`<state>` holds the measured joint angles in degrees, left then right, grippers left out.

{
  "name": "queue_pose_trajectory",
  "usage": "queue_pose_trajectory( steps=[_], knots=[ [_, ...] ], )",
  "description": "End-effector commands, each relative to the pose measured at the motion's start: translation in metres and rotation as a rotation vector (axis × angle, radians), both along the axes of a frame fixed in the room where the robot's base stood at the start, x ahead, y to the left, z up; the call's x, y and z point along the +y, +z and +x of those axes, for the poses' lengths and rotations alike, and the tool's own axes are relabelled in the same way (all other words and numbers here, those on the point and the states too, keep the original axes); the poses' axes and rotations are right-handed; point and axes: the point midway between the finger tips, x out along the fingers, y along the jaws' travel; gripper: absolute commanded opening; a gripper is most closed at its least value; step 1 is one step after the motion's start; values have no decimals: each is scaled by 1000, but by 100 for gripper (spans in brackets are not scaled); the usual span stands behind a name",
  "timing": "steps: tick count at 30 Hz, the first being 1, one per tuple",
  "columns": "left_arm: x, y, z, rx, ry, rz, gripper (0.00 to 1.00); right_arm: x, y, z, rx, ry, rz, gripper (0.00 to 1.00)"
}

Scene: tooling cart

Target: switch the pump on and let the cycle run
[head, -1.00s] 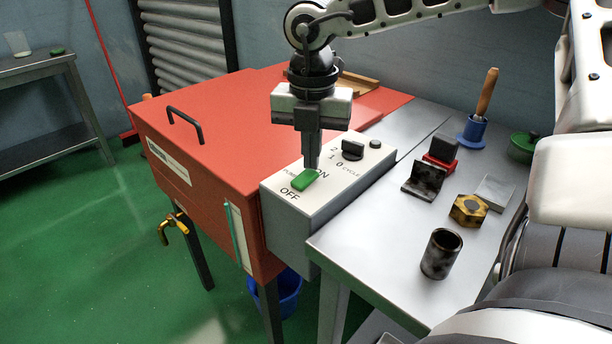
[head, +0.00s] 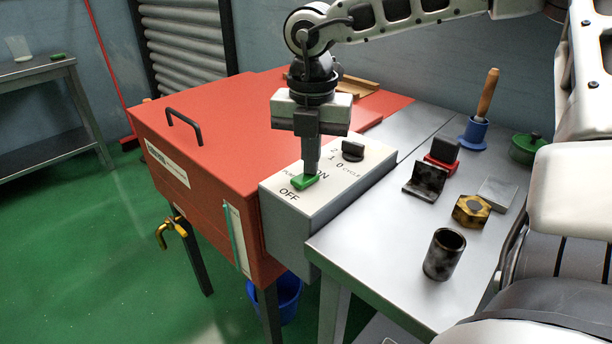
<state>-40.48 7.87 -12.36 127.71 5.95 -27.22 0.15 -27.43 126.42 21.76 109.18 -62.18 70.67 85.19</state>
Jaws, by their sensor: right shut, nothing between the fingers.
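The red pump cabinet (head: 235,130) has a grey control box (head: 330,208) with a pale top on its right side. On that top is a green rocker switch (head: 303,183) between the words ON and OFF. Behind it is a black cycle knob (head: 352,150) beside the marks 2, 1 and 0. My right gripper (head: 311,170) points straight down, shut and empty, its tips at the ON end of the switch. They seem to touch it and partly hide that end and the lettering. My left gripper is not in view.
A steel cart top (head: 400,235) adjoins the box. It carries a dark metal cylinder (head: 444,255), a brass hex nut (head: 471,210), a dark angle bracket (head: 426,180), a blue-based wooden-handled tool (head: 483,110) and a green lidded pot (head: 526,147). A black handle (head: 185,124) stands up from the cabinet lid.

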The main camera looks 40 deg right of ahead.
Motion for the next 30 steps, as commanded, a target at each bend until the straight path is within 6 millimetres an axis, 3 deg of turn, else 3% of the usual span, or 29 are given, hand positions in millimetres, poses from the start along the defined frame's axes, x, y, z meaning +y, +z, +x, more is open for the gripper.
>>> queue_pose_trajectory(
  steps=[5, 30],
  knots=[
    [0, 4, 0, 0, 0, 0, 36, 1, 4, -2, 8, 1, 1, 0],
    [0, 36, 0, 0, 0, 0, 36, 0, 69, -1, 6, 1, 1, 0]
  ],
)
